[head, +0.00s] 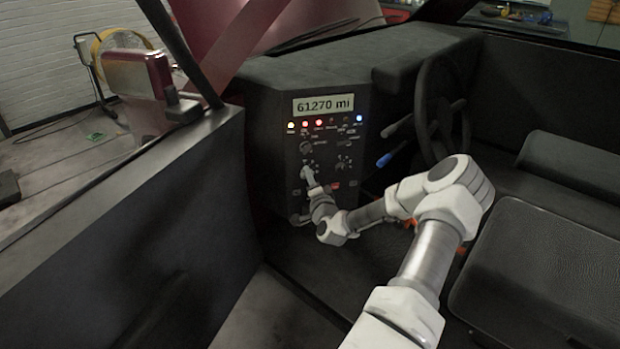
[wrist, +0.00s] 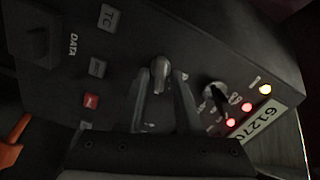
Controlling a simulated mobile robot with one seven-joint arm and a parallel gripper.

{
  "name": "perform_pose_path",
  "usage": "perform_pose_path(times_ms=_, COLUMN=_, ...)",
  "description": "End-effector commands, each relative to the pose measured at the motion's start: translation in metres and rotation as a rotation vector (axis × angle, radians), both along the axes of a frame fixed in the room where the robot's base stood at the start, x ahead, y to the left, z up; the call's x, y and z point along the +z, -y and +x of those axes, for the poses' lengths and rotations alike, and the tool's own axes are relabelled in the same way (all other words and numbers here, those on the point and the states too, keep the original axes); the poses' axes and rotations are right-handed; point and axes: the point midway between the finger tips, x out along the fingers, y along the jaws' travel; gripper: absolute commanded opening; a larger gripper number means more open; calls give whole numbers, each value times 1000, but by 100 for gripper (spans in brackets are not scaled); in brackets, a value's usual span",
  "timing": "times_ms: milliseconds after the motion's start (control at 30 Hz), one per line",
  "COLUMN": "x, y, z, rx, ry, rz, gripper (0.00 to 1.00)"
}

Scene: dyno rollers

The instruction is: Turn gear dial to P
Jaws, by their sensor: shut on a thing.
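The black dash panel (head: 275,165) carries several dials. My gripper (head: 307,172) is at the lower left dial on it in the head view and mostly covers that dial. In the wrist view my gripper (wrist: 161,98) has one finger on each side of a grey knob (wrist: 160,72), and it is shut on this knob. The knob seems to be the gear dial, but I cannot read its letters or tell its setting. A second, dark knob (wrist: 216,97) with small labels around it lies just right of my fingers. It is clear of the gripper.
Another dial (head: 343,162) sits to the right of my gripper. A mileage display (head: 323,105) and lit lamps (head: 319,123) are above. A red button (wrist: 90,101) is left of the fingers. The steering wheel (head: 440,110) and blue-tipped lever (head: 385,160) stand to the right.

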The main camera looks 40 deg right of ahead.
Motion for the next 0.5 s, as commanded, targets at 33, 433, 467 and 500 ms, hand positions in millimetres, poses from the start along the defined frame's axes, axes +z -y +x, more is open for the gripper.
perform_pose_path(times_ms=33, x=0, y=0, z=0, rx=0, ry=0, rz=0, gripper=0)
perform_pose_path(times_ms=433, x=0, y=-1, z=1, rx=2, ry=-35, rz=-61, gripper=0)
perform_pose_path(times_ms=467, x=0, y=-1, z=1, rx=2, ry=-43, rz=-75, gripper=0)
perform_pose_path(times_ms=500, x=0, y=-1, z=0, rx=2, ry=-55, rz=-94, gripper=0)
